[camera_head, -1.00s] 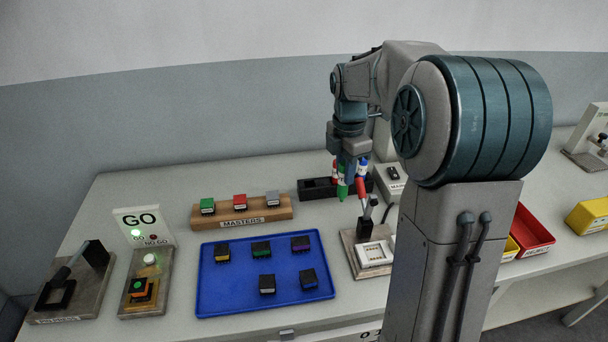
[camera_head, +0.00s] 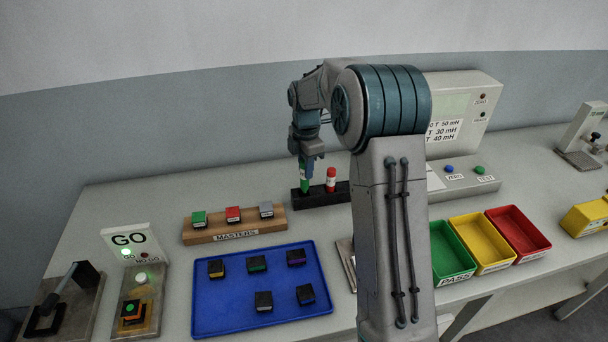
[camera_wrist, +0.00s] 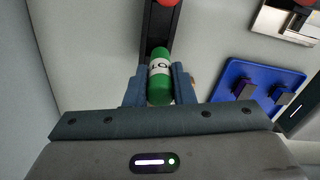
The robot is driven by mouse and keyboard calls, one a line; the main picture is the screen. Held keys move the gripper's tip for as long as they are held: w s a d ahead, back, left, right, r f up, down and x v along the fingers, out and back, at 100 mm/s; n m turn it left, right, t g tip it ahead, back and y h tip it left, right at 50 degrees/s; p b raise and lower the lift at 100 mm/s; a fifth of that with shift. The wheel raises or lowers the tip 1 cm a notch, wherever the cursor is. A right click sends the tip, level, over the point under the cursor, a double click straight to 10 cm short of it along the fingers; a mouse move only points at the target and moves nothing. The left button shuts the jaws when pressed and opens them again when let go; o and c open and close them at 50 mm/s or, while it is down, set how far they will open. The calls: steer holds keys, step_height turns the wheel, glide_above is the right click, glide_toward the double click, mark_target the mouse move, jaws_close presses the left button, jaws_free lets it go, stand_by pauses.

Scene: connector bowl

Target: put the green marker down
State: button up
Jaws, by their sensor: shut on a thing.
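The green marker (camera_wrist: 159,80) is upright between the fingers of my gripper (camera_wrist: 160,92) in the wrist view, with a white label band showing. In the head view the green marker (camera_head: 304,180) hangs below my gripper (camera_head: 306,166), over the left end of the black marker stand (camera_head: 322,198). Its lower end is at the stand; I cannot tell whether it is seated in a slot. A red marker (camera_head: 330,179) stands upright in the stand just to the right. My gripper is shut on the green marker.
The masters block (camera_head: 234,229) with green, red and grey pieces lies left of the stand. A blue tray (camera_head: 233,322) holds several connectors in front. Green, yellow and red bins (camera_head: 455,277) stand to the right. A meter (camera_head: 470,110) stands at the back right.

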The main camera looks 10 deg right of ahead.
steer(key=shift+w+a+f, duration=0.15)
steer(key=shift+w+f, duration=0.2)
steer(key=shift+f+p, duration=0.4)
steer(key=shift+f, duration=1.45)
steer(key=shift+f, duration=0.1)
steer(key=shift+f, duration=0.15)
steer(key=o, duration=0.8)
steer(key=shift+r, duration=0.2)
